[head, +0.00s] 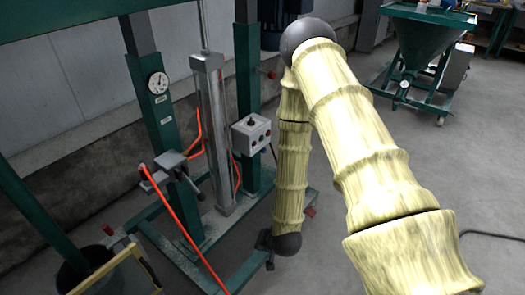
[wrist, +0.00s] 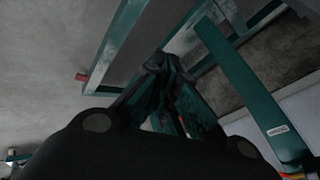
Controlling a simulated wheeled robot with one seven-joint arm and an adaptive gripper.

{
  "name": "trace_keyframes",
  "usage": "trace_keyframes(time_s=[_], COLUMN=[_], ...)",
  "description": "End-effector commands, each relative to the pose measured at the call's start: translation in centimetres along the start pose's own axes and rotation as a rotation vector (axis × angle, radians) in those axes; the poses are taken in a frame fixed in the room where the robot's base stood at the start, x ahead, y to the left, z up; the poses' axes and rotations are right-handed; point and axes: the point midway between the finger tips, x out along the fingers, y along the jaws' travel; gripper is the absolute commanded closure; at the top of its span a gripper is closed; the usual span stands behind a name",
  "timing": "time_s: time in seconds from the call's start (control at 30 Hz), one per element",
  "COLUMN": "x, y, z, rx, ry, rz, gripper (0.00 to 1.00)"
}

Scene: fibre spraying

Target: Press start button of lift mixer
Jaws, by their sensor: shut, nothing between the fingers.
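The lift mixer is a green steel frame (head: 143,95) with a round gauge and a grey cylinder (head: 214,140). A light grey control box (head: 251,134) is on its right post, with a dark knob on top and small buttons on its face. Which button is start is too small to read. My gripper (wrist: 165,62) is shut and empty in the wrist view. In the head view the dark end of my arm hangs low, right of and below the box and apart from it. The box does not show clearly in the wrist view.
A valve block (head: 170,165) with a red hose (head: 185,235) stands left of the cylinder. Green base rails (head: 165,245) with red ends lie on the floor. A bucket (head: 85,275) is at lower left. A green hopper cart (head: 420,45) stands back right. The floor at right is mostly free.

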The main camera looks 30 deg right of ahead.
Motion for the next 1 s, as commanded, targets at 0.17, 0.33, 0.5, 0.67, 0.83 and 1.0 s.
trace_keyframes(time_s=[0.17,0.33,0.5,0.67,0.83,1.0], x=[4.2,5.7,6.0,5.3,3.9,2.5], y=[-2.4,-4.2,-5.2,-5.0,-4.1,-3.2], z=[-6.9,-13.9,-20.8,-27.1,-32.4,-35.6], rx=[0.290,0.561,0.826,1.064,1.273,1.395], ry=[0.151,0.267,0.355,0.413,0.441,0.446], rz=[-0.160,-0.335,-0.535,-0.744,-0.954,-1.095], gripper=[1.00,1.00,1.00,1.00,1.00,1.00])
